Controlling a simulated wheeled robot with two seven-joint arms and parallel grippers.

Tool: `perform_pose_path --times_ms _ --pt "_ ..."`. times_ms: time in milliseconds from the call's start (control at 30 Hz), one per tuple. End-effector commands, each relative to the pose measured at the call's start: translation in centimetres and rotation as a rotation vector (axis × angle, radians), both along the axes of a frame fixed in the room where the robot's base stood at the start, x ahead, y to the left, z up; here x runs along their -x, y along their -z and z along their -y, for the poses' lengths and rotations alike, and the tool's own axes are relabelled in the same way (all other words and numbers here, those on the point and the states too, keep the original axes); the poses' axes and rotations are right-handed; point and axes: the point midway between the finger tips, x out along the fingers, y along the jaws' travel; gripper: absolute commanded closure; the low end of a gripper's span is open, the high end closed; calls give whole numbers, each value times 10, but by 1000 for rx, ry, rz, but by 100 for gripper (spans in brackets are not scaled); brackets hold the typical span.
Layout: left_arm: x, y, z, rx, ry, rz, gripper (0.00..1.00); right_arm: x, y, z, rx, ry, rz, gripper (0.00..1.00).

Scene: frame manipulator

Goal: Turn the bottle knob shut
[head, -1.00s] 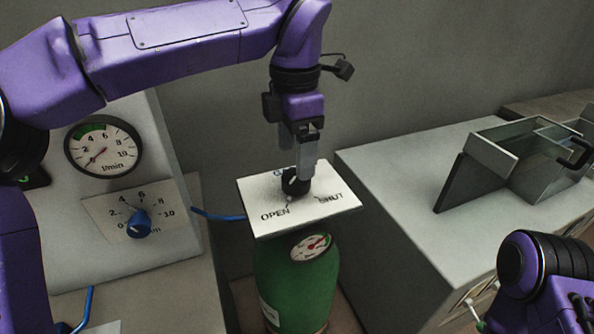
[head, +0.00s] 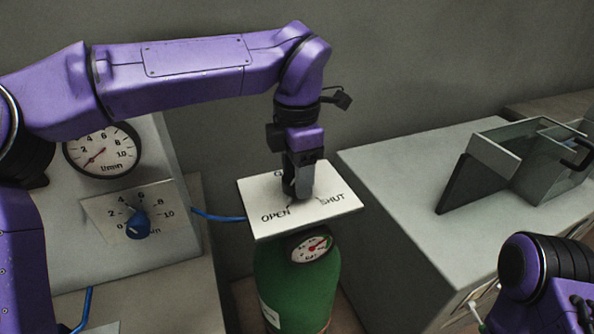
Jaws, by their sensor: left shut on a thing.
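The bottle is a green cylinder (head: 290,285) with a small round gauge (head: 311,246) near its top. A white plate (head: 256,195) marked OPEN and SHUT lies over the bottle. My left gripper (head: 298,192) points straight down at the plate's middle. Its fingers are shut on the dark bottle knob, which they almost wholly hide. The knob's pointer is not clear to see; a small mark shows by OPEN. My right arm shows at the lower right, but its gripper fingers are out of view.
A sloped panel at the left holds a round flow gauge (head: 102,149) and a blue knob (head: 138,226). A blue hose (head: 215,214) runs to the bottle plate. At the right, a grey counter (head: 400,190) carries an open glass-sided box (head: 515,155).

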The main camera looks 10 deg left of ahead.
Motion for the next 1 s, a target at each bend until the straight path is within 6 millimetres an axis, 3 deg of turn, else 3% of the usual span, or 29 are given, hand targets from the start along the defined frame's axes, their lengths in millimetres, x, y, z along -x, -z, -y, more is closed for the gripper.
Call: perform_pose_path --times_ms 367,1000 --pt "-1 0 0 0 -188 3 75 0 5 0 0 0 0 57" --pt "-1 1 0 2 -792 4 75 0 30 0 0 0 0 57"
